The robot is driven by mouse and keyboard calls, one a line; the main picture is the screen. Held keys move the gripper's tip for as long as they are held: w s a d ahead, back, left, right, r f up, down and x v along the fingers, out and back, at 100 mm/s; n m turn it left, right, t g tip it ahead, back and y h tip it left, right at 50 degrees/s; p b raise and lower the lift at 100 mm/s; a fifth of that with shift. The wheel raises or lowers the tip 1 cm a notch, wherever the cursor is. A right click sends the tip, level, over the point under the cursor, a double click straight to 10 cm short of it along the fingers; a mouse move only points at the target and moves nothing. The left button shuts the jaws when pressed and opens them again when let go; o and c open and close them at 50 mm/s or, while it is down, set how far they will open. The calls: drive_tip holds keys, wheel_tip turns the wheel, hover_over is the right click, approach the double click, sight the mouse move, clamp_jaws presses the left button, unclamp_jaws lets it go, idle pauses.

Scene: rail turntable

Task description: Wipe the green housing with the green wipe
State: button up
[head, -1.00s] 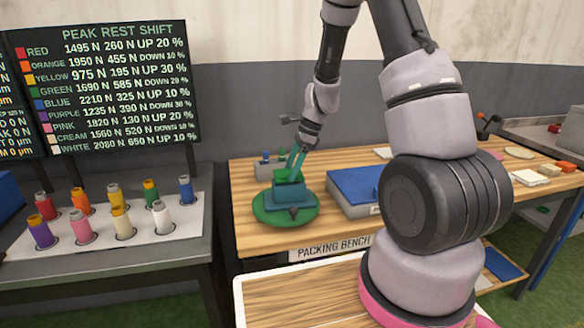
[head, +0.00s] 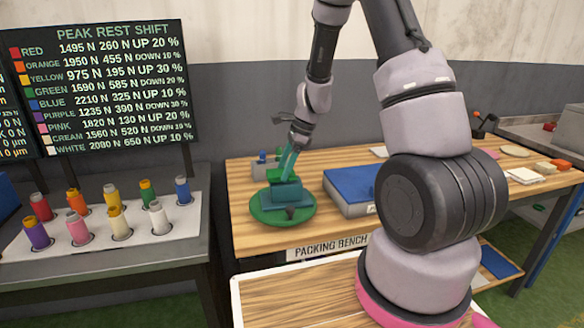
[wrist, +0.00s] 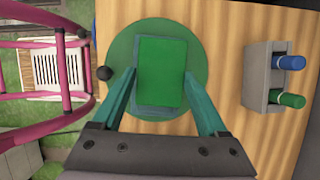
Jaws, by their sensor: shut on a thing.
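The green housing (head: 288,195) is a teal-green block on a round green turntable (head: 262,214) on the packing bench. The green wipe (head: 277,176) is a brighter green block on top of the housing, and it seems to touch it. In the wrist view the wipe (wrist: 162,68) is a green rectangle over the disc (wrist: 125,48), with a thin teal edge of the housing (wrist: 158,113) below it. My gripper (head: 287,170) is shut on the wipe, with one teal finger on each side in the wrist view (wrist: 160,82). Most of the housing's top is hidden.
A grey holder (wrist: 262,75) with a blue and a green marker stands beside the turntable. A blue-topped box (head: 350,188) is to its right. A dark knob (head: 291,213) sits at the turntable's near side.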

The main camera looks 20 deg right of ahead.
sight(295, 172)
drive_tip(key=shift+a+f, duration=0.1)
drive_tip(key=shift+a, duration=0.55)
drive_tip(key=shift+s+d, duration=0.15)
drive_tip(key=shift+d, duration=1.15)
drive_tip(key=shift+s+d, duration=0.1)
drive_tip(key=shift+d, duration=1.15)
drive_tip(key=shift+w+a+r, duration=0.15)
drive_tip(key=shift+a, duration=1.15)
drive_tip(key=shift+w+a+r, duration=0.1)
drive_tip(key=shift+a, duration=1.15)
drive_tip(key=shift+s+d+f, duration=0.1)
drive_tip(key=shift+d, duration=1.15)
drive_tip(key=shift+s+d, duration=0.1)
drive_tip(key=shift+d, duration=1.15)
drive_tip(key=shift+w+a+f, duration=0.15)
drive_tip(key=shift+a, duration=2.35)
drive_tip(key=shift+d, duration=0.15)
drive_tip(key=shift+s+d, duration=0.2)
drive_tip(key=shift+d, duration=2.2)
drive_tip(key=shift+r, duration=0.2)
